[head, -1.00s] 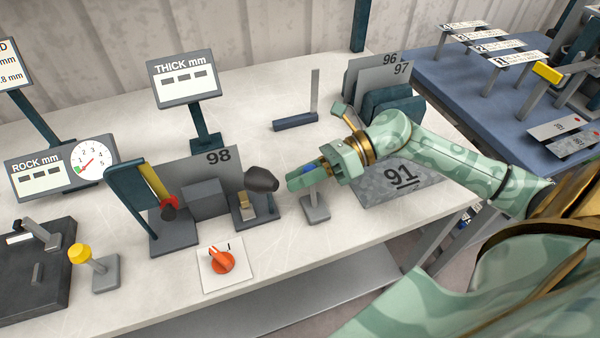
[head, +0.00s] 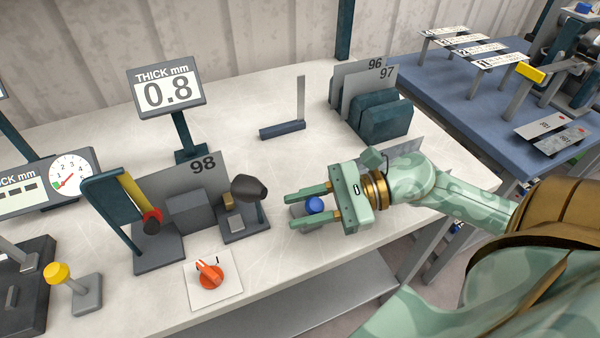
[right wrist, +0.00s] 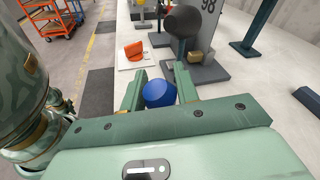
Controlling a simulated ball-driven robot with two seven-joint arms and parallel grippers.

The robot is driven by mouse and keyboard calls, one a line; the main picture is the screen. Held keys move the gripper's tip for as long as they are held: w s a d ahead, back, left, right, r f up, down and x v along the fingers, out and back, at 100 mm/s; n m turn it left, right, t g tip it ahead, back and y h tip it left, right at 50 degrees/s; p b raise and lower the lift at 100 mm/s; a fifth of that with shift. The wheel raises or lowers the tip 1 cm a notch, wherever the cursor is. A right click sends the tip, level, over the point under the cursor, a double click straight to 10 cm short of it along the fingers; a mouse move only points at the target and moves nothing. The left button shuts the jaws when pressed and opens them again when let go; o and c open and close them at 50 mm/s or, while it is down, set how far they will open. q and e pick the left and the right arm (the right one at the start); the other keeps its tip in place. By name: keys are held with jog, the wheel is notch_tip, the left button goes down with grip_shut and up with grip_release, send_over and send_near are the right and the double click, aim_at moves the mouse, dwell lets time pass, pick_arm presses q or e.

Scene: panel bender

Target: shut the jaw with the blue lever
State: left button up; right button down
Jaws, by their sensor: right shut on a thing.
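The blue lever's round knob (head: 314,204) sits between the two fingers of my right gripper (head: 291,209), low over the table. A grey base (head: 299,209) shows partly under the fingers. In the right wrist view the blue knob (right wrist: 159,94) lies between the fingers, and my right gripper (right wrist: 153,82) is shut on it. The lever's shaft is mostly hidden. A grey sheet marked 98 (head: 218,170) stands behind a grey block (head: 188,212) to the left. I cannot tell which part is the jaw. My left gripper is not in view.
A black-knobbed lever (head: 250,188) stands just left of my fingers. The THICK display (head: 168,92) reads 0.8. Marked sheets 96 and 97 (head: 372,82) stand behind my right arm.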

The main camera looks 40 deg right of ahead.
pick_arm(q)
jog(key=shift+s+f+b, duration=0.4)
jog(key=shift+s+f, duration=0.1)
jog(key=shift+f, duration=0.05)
pick_arm(e)
jog(key=shift+s+f+n, duration=0.2)
jog(key=shift+s+n, duration=0.1)
jog(key=shift+n, duration=0.1)
jog(key=shift+a, duration=0.1)
jog(key=c, duration=1.1)
grip_release()
jog(key=shift+o, duration=0.2)
jog(key=shift+s, duration=0.1)
jog(key=v, duration=0.5)
jog(key=p+v, duration=0.1)
jog(key=v, duration=1)
jog(key=shift+s+f+p, duration=0.25)
jog(key=shift+p, duration=0.15)
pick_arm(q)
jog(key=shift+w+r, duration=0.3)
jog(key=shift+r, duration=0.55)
